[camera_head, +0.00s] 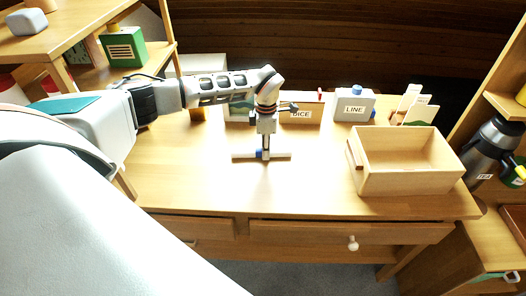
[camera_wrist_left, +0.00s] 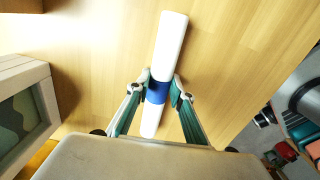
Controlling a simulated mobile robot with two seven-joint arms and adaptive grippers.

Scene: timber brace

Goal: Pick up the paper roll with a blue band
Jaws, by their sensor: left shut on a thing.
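The paper roll (camera_head: 278,155) is a thin white cylinder with a blue band at its middle. In the head view it lies level, left to right, at or just above the table top; I cannot tell if it touches the wood. It also shows in the left wrist view (camera_wrist_left: 170,45), with the band between the fingers. My left gripper (camera_head: 265,154) points down over the roll's middle and is shut on it at the blue band; its fingers show on both sides in the wrist view (camera_wrist_left: 158,90). My right gripper is not in view.
An open wooden box (camera_head: 405,185) stands at the table's right. Behind the roll are a DICE box (camera_head: 301,114), a grey LINE box (camera_head: 354,106) and a card holder (camera_head: 412,108). A flask (camera_head: 492,150) stands beyond the right edge. The table's front middle is clear.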

